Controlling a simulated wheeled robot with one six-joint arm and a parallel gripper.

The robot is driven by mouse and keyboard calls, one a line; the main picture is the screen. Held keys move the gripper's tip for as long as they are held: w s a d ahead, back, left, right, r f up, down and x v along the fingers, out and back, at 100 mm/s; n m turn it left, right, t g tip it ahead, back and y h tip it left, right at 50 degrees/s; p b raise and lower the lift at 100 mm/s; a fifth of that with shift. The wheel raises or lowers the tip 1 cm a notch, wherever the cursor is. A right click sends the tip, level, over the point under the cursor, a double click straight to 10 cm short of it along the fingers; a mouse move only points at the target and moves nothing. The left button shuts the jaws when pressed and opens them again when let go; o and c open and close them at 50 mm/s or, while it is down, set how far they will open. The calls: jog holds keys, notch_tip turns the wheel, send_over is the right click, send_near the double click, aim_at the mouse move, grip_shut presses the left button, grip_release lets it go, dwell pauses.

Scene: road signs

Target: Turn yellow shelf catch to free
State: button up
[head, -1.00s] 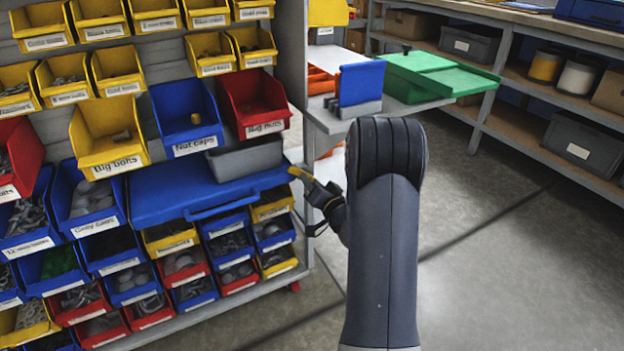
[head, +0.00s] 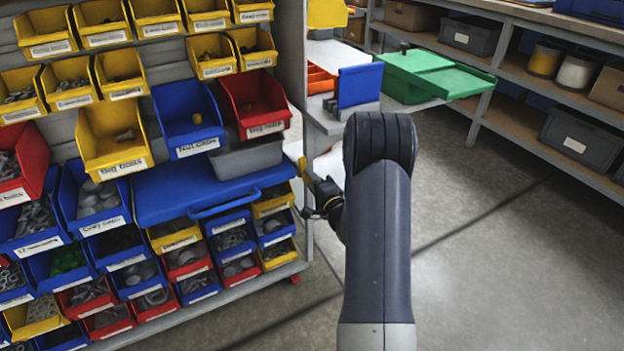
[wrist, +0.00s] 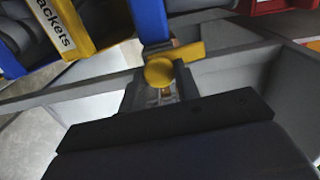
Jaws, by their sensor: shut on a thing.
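The yellow shelf catch (head: 302,166) is at the right end of the blue shelf (head: 170,190), by the grey rack post. In the head view only a small upright piece of it shows above my gripper (head: 310,180). In the wrist view the catch (wrist: 160,72) shows as a round yellow knob with a flat yellow bar reaching right behind it. My gripper (wrist: 162,95) is shut on the catch, with the knob at its fingertips. My dark gripper body hides the lower part of the catch.
Bins fill the rack above and below the shelf, including a red bin (head: 254,105) and a blue nut caps bin (head: 188,118). A green box (head: 425,75) stands on a ledge behind my arm. The floor to the right is clear.

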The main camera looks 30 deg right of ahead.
jog(key=shift+m, duration=0.4)
jog(key=o, duration=0.9)
jog(key=shift+o, duration=0.2)
jog(key=s+p, duration=0.2)
jog(key=s, duration=0.8)
jog(key=shift+s+d, duration=0.15)
jog(key=shift+s, duration=0.25)
